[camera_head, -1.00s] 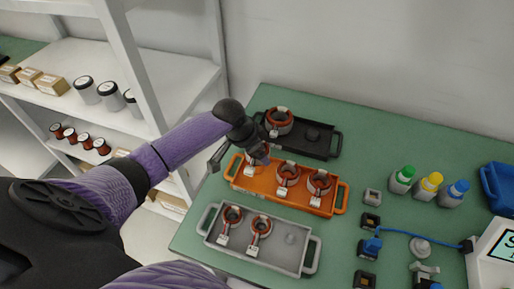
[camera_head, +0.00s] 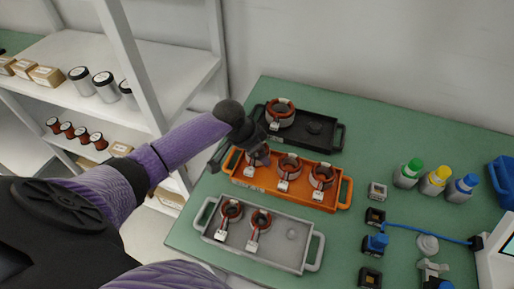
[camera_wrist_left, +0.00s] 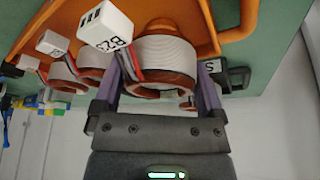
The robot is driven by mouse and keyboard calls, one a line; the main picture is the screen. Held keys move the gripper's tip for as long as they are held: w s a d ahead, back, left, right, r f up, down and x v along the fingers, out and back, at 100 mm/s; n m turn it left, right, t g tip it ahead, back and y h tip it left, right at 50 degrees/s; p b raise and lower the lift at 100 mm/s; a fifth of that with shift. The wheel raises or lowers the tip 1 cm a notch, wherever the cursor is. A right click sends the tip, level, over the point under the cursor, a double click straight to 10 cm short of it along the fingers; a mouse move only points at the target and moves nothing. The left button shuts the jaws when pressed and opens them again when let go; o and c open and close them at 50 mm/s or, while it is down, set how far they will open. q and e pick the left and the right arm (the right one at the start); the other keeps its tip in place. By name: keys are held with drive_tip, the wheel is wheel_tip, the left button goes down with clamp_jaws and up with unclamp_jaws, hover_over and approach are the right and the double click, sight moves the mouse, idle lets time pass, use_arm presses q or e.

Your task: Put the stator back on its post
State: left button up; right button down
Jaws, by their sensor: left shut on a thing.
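My left gripper (camera_head: 256,152) is shut on a copper-and-grey stator (camera_head: 259,158) at the left end of the orange tray (camera_head: 330,204). In the left wrist view the held stator (camera_wrist_left: 165,58) is between the fingers, with its white connector block hanging beside it. The gripper hides part of it in the head view, so I cannot tell whether it rests on a post. Two other stators, a middle one (camera_head: 289,166) and a right one (camera_head: 322,177), sit in the same tray. My right gripper is not in view.
The black tray (camera_head: 330,149) behind holds one stator (camera_head: 280,113) and a bare post (camera_head: 314,127). The grey tray (camera_head: 262,262) in front holds two stators and a bare post (camera_head: 291,235). Bottles (camera_head: 436,180) and small parts stand at the right. A shelf stands at the left.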

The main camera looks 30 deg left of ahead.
use_arm(q)
drive_tip(key=shift+f, duration=0.5)
drive_tip(key=shift+f, duration=0.2)
idle(0.3)
drive_tip(key=o, duration=1.3)
wheel_tip(320, 180, up, 5)
drive_tip(key=p, duration=0.5)
drive_tip(key=shift+r, duration=0.1)
